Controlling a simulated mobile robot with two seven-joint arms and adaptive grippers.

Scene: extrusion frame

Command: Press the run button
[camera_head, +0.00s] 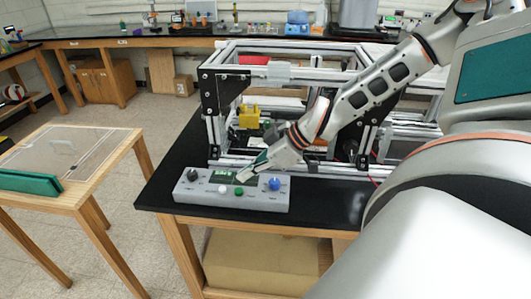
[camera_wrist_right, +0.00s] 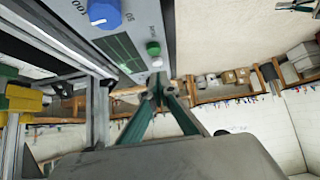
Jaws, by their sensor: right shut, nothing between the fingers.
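A grey control box (camera_head: 232,204) sits at the front edge of the black bench. It has a black knob (camera_head: 193,175), a green display (camera_head: 222,178), a white button (camera_head: 222,190), a green button (camera_head: 239,191) and a blue knob (camera_head: 273,184). My right gripper (camera_head: 243,177) is shut and empty, its tips over the box near the green button. In the right wrist view the closed fingertips (camera_wrist_right: 159,88) are beside the white button (camera_wrist_right: 157,62) and green button (camera_wrist_right: 153,48). Contact cannot be told. The button labels are too small to read. My left gripper is out of view.
An aluminium extrusion frame (camera_head: 214,130) stands behind the box, with a yellow part (camera_head: 249,117) inside. My right arm passes in front of it.

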